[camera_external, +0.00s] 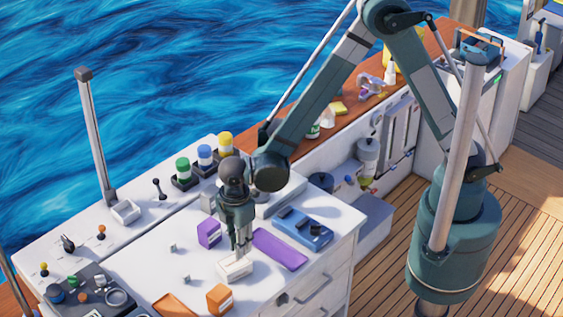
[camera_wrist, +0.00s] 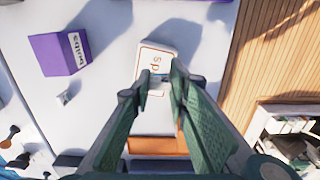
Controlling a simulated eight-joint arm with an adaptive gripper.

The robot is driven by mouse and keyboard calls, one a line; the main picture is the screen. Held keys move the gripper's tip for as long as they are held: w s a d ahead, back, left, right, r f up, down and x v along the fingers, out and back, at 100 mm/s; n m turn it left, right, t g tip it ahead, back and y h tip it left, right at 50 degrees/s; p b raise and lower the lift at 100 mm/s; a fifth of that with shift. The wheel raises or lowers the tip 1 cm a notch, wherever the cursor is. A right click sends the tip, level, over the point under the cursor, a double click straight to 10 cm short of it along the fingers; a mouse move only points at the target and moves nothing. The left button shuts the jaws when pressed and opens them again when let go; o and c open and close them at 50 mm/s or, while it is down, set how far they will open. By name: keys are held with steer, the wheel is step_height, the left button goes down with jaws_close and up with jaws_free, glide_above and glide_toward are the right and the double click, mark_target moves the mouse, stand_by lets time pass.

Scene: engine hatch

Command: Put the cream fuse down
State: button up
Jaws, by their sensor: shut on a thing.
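My gripper (camera_external: 238,252) points down over the white counter. It is shut on the cream fuse (camera_external: 235,268), a small pale block low at the counter surface. I cannot tell whether its underside touches. In the wrist view my gripper (camera_wrist: 159,84) has its fingertips close together over the fuse (camera_wrist: 154,58). The fuse shows a pale face with an orange outline and dark lettering.
A purple box (camera_external: 209,233) stands close by, also in the wrist view (camera_wrist: 60,54). A purple flat pad (camera_external: 280,249), blue case (camera_external: 302,228), orange box (camera_external: 218,299) and orange pad (camera_external: 176,305) surround it. Bare counter (camera_external: 150,275) lies left.

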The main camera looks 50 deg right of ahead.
steer(key=shift+f, duration=2)
steer(key=shift+f, duration=0.1)
steer(key=o, duration=0.7)
steer(key=shift+r+p, duration=0.2)
steer(key=shift+p, duration=0.1)
steer(key=shift+r+b, duration=0.8)
steer(key=shift+r, duration=5.15)
steer(key=shift+d, duration=0.1)
